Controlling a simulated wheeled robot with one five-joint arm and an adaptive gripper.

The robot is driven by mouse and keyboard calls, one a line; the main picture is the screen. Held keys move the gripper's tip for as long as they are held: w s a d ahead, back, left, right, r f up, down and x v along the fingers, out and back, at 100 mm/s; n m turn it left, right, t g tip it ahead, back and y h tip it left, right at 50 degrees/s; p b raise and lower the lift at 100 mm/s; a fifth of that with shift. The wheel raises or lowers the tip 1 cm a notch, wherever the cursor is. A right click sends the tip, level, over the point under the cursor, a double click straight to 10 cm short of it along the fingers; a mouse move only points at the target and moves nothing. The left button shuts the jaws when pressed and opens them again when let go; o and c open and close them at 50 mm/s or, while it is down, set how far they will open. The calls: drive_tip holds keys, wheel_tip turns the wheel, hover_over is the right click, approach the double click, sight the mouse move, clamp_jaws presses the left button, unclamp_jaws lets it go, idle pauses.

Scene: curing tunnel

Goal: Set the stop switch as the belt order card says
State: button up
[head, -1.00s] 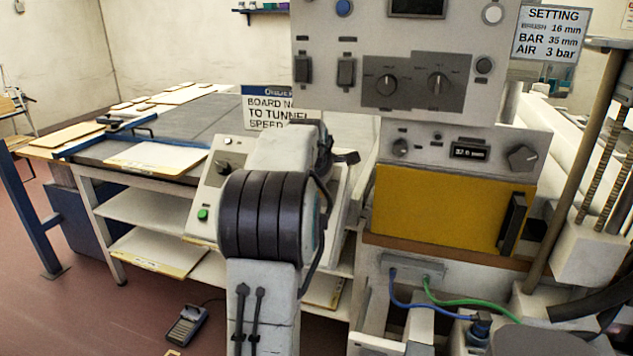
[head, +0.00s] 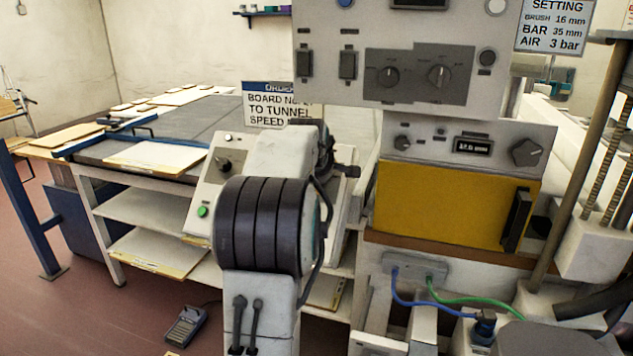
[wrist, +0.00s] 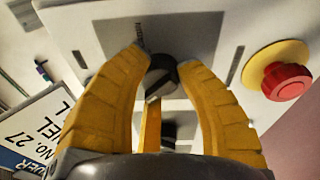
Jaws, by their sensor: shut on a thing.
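In the wrist view my gripper (wrist: 165,72) has its two yellow fingers closed on a round dark knob (wrist: 158,82), which has a pale pointer line. The knob sits on a light panel with a grey plate (wrist: 190,35); I cannot read its markings. In the head view my arm hides the gripper and this knob. The order card (head: 268,108) stands behind my arm; its visible words read "BOARD N…", "TO TUNNEL", "SPEED". It also shows at the left of the wrist view (wrist: 38,130), reading "NO. 27".
A red mushroom button (wrist: 287,80) on a yellow base sits close right of my fingers. A sloped control box (head: 207,195) with a black knob and green button stands left of my arm. The large machine panel (head: 450,80) is close on the right.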

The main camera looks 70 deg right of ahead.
drive_tip(key=shift+s+f+m, duration=0.15)
drive_tip(key=shift+m, duration=0.45)
drive_tip(key=o, duration=1.2)
drive_tip(key=shift+s, duration=0.1)
drive_tip(key=shift+a+r, duration=0.35)
drive_tip(key=shift+r, duration=0.15)
drive_tip(key=v, duration=1.1)
drive_tip(key=shift+f, duration=0.15)
